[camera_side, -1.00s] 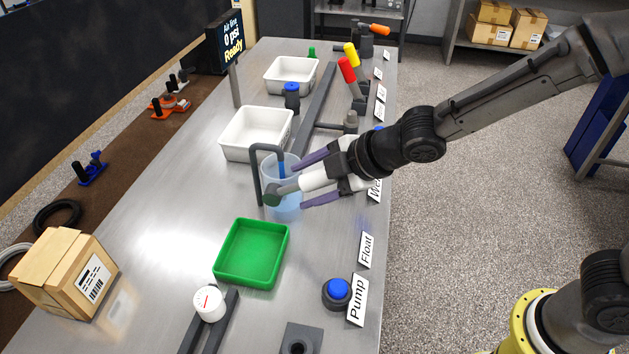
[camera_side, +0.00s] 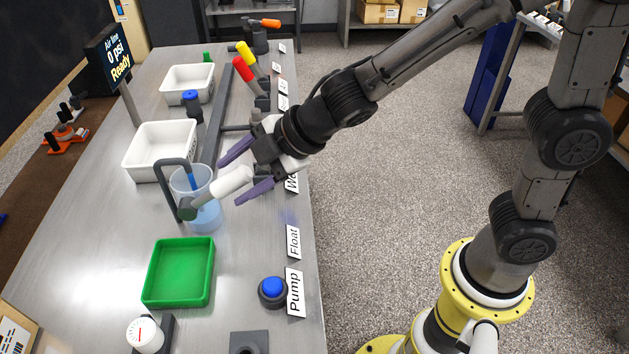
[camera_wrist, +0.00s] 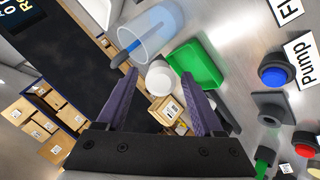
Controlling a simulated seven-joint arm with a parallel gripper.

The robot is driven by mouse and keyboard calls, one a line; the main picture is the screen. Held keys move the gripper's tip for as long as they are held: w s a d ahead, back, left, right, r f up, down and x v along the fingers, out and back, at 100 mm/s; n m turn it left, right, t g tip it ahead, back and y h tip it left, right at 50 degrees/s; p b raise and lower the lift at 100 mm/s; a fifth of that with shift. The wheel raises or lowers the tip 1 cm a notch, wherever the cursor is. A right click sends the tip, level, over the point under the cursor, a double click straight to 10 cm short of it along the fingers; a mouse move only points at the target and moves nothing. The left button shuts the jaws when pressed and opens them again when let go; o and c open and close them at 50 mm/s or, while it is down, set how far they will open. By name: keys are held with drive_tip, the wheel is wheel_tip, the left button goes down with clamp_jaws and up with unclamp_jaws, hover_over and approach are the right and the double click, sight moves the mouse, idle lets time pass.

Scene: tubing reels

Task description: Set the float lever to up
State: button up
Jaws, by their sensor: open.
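The float lever (camera_side: 230,182) has a thick white grip on a dark grey pivot beside a clear blue cup (camera_side: 205,214). In the side view its grip slants up to the right from the pivot. My gripper (camera_side: 229,183) is open, with one purple finger above the grip and one below it in the picture. In the wrist view the grip's white round end (camera_wrist: 159,79) shows between the spread fingers of my gripper (camera_wrist: 158,76). I cannot tell whether either finger touches it. The Float label (camera_side: 293,243) stands at the bench edge.
A green tray (camera_side: 150,278) and a blue Pump button (camera_side: 272,287) are nearer the camera. White trays (camera_side: 130,165) and red and yellow levers (camera_side: 243,70) stand farther back. A grey bent pipe (camera_side: 163,180) rises by the cup. The screen reads 0 psi, Ready.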

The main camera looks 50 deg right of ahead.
drive_tip(key=s+d, duration=0.6)
drive_tip(key=s, duration=0.4)
drive_tip(key=shift+d, duration=0.2)
drive_tip(key=shift+s, duration=0.1)
